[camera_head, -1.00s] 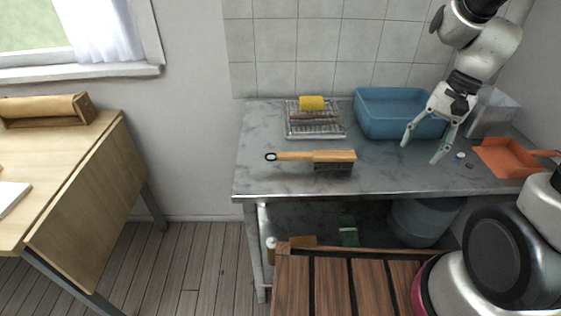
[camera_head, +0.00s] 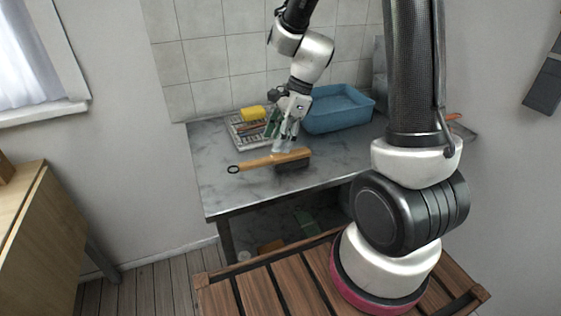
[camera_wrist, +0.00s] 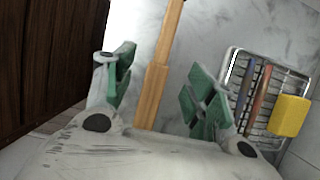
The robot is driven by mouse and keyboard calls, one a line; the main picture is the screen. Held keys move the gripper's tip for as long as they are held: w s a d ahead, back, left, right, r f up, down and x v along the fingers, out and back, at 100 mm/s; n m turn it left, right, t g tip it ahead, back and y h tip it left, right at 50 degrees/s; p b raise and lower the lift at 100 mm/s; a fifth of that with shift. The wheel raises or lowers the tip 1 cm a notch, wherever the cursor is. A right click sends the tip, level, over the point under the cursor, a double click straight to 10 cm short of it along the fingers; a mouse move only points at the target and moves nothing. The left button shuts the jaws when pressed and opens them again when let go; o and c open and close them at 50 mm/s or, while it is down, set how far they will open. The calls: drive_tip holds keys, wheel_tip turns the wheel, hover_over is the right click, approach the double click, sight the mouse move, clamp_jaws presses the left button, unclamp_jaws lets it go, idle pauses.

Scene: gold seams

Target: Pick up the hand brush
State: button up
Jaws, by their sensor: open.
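The hand brush (camera_head: 262,162) lies on the grey metal counter, its wooden handle pointing left with a black loop at the end and its dark bristles on the right. My gripper (camera_head: 285,150) is open above the brush, near the bristle end. In the wrist view, the brush handle (camera_wrist: 155,80) runs between the two spread green-padded fingers (camera_wrist: 160,92). The lower part of the brush is hidden there by the gripper body. I cannot tell whether a finger touches it.
A wire rack (camera_head: 240,135) with a yellow sponge (camera_head: 253,113) stands behind the brush. A blue basin (camera_head: 338,110) is at the back right. The counter (camera_head: 215,185) is bare at front left. A slatted wooden surface (camera_head: 255,293) is in front.

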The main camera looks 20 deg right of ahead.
sight(271, 157)
drive_tip(key=x, duration=0.7)
drive_tip(key=shift+w+d+f, duration=0.1)
drive_tip(key=shift+d+f, duration=0.05)
drive_tip(key=shift+f, duration=0.1)
drive_tip(key=c, duration=1.1)
